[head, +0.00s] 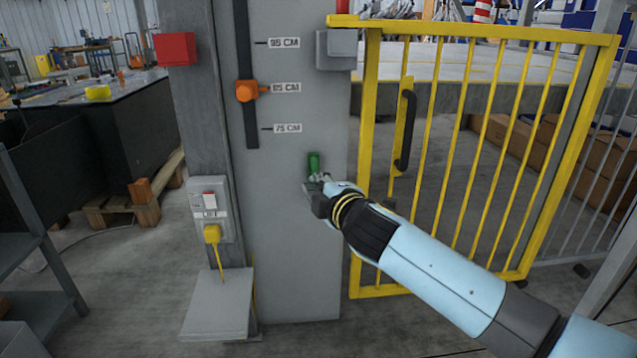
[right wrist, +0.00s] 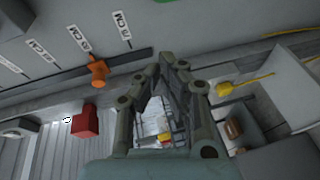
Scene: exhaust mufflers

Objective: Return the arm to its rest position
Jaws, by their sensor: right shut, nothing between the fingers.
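My right arm reaches in from the lower right of the head view. Its gripper (head: 318,184) is in front of the grey column panel, just below a small green part (head: 314,163). Whether it touches that part or the panel cannot be told. In the right wrist view the two fingers of the gripper (right wrist: 168,62) come together at their tips with nothing between them. A sliver of green (right wrist: 165,1) shows at the top edge there, apart from the fingertips. My left gripper is not in view.
An orange slider knob (head: 247,91) sits by the 85 CM mark on the grey column (head: 295,235). A yellow barred gate (head: 368,150) stands right of the column, behind my arm. A switch box (head: 209,205) with a yellow plug (head: 212,234) is at left.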

